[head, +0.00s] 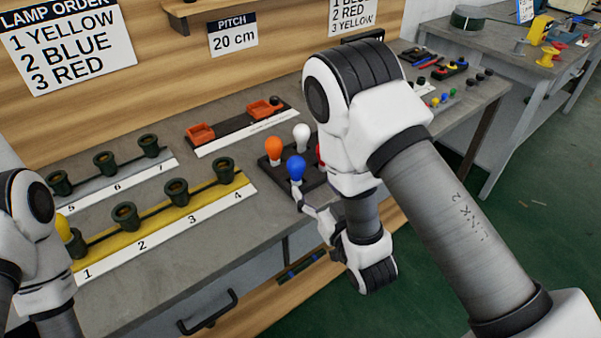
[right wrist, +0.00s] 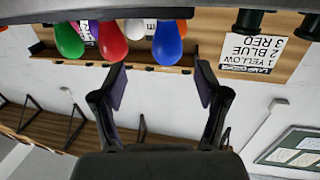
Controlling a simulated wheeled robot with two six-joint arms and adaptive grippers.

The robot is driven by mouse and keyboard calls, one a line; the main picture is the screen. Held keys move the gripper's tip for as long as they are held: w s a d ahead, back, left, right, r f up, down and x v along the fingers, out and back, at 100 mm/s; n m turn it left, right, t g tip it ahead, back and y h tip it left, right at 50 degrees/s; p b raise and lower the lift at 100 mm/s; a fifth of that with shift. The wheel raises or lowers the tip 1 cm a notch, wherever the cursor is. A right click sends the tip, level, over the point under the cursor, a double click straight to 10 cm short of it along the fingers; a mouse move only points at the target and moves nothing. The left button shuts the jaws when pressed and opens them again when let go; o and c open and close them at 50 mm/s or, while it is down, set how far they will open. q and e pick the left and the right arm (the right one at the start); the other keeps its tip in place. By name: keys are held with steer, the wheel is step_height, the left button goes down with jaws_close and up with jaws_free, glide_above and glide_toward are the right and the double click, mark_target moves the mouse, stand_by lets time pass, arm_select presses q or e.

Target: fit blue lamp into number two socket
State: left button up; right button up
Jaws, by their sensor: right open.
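The blue lamp (head: 296,168) stands upright in the dark lamp tray (head: 314,181), in front of an orange lamp (head: 274,148) and a white lamp (head: 302,136). My right gripper (head: 303,198) is close to it on the near side. In the right wrist view, upside down, the gripper (right wrist: 160,78) is open and empty, with the blue lamp (right wrist: 167,43) just beyond the fingertips. Number two socket (head: 124,214) is an empty dark green cup on the yellow rail (head: 163,217). A yellow lamp (head: 62,228) is at socket 1, partly hidden. My left gripper is out of view.
Sockets three (head: 176,190) and four (head: 222,168) are empty. Behind them is a grey rail with several more sockets. A red lamp (right wrist: 112,42) and a green lamp (right wrist: 69,41) are near the blue one. Orange bins (head: 200,133) stand behind.

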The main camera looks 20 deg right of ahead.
mark_target(300, 173)
steer(key=shift+w+a+r, duration=0.1)
steer(key=shift+a+r, duration=0.05)
steer(key=shift+a, duration=0.2)
steer(key=w, duration=0.5)
steer(key=w+a, duration=0.1)
steer(key=w, duration=0.1)
steer(key=shift+w+a+p, duration=0.1)
steer(key=shift+w+p, duration=0.2)
steer(key=shift+w, duration=0.05)
steer(key=c, duration=1.1)
